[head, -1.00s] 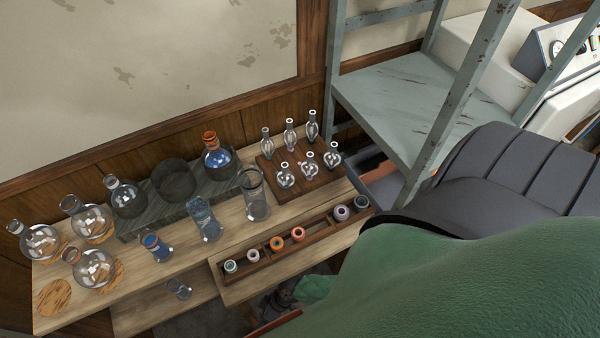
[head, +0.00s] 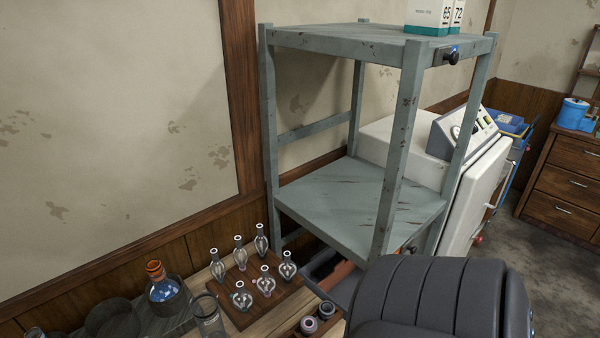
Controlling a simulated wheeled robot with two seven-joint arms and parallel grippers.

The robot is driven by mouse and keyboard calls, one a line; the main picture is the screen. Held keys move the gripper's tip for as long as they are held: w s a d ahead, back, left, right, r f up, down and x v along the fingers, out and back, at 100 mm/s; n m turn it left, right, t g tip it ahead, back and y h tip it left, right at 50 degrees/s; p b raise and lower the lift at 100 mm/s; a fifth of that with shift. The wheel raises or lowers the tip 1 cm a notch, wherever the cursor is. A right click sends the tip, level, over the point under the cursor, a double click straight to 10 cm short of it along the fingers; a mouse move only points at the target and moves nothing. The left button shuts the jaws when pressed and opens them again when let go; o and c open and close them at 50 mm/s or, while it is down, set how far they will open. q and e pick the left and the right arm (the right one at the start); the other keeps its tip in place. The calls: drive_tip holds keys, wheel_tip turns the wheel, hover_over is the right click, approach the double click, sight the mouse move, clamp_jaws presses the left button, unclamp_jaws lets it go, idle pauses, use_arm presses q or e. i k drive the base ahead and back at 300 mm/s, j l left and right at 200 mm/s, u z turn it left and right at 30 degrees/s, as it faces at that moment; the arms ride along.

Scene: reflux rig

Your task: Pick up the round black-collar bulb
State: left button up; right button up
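Several small clear glass bulbs stand upright on a dark wooden board (head: 228,308) at the lower middle of the head view. The front row has round bodies and the back row has slimmer ones. The right-hand round bulb (head: 287,270) seems to have the dark collar, but the collar colours are too small to be sure. Beside it stand a round bulb with a pinkish collar (head: 265,284) and another with a grey collar (head: 242,298). Neither of my grippers is in view.
A grey-green metal rack (head: 350,205) stands behind and right of the bulbs, its posts close by. An orange-necked flask with blue liquid (head: 165,290) and a clear beaker (head: 207,315) stand left. A dark ribbed form fills the lower right.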

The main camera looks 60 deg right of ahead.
sight(288, 269)
drive_tip(key=k+l+z, duration=0.1)
drive_tip(key=k+z, duration=0.25)
drive_tip(key=k, duration=0.15)
drive_tip(key=k+l+z, duration=0.3)
drive_tip(key=k, duration=0.2)
drive_tip(key=i+j+z, duration=0.15)
drive_tip(key=z, duration=0.2)
drive_tip(key=i+j+z, duration=0.1)
drive_tip(key=j+z, duration=0.2)
drive_tip(key=i+j+z, duration=0.1)
drive_tip(key=j+z, duration=0.6)
drive_tip(key=j, duration=0.3)
drive_tip(key=i+j, duration=0.1)
drive_tip(key=j, duration=0.2)
